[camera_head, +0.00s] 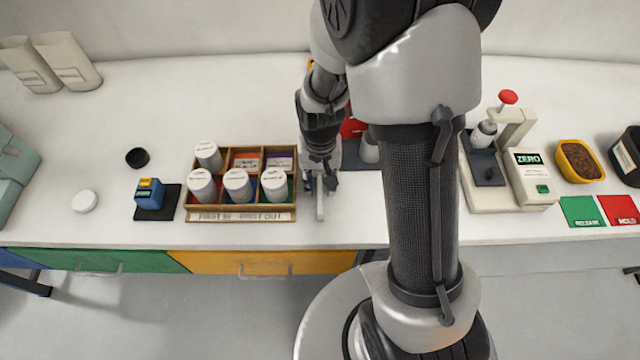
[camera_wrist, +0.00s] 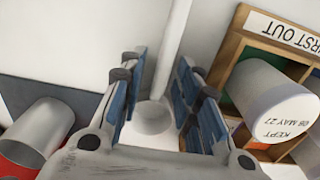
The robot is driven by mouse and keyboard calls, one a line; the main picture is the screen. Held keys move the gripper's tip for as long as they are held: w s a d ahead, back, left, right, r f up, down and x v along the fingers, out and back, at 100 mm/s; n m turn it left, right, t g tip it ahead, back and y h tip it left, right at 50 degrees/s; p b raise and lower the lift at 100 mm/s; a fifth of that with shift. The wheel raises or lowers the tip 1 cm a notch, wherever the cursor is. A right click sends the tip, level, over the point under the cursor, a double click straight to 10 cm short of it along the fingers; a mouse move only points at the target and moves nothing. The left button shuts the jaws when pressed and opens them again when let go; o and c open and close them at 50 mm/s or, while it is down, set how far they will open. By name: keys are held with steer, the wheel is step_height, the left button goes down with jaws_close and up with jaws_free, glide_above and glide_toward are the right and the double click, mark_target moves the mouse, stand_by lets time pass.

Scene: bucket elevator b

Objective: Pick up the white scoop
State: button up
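The white scoop (camera_wrist: 172,45) lies on the white bench, its long handle running up the wrist view and its round bowl (camera_wrist: 153,117) near the gripper's palm. In the head view its pale handle (camera_head: 320,208) sticks out toward the bench's front edge. My gripper (camera_wrist: 160,85) is open, with one blue-padded finger on each side of the scoop and visible gaps between. In the head view my gripper (camera_head: 320,182) points down beside the wooden rack and hides the scoop's bowl.
A wooden compartment rack (camera_head: 241,217) with several white-lidded jars stands close on the left. A red-and-grey item (camera_wrist: 38,135) lies on the other side of my gripper. A white press (camera_head: 515,125) and ZERO scale (camera_head: 530,175) stand right. The bench's front strip is mostly clear.

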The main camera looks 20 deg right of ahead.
mark_target(320, 182)
jaws_close()
steer(key=shift+r, duration=0.1)
stand_by(0.4)
step_height(320, 182, up, 20)
steer(key=p, duration=0.6)
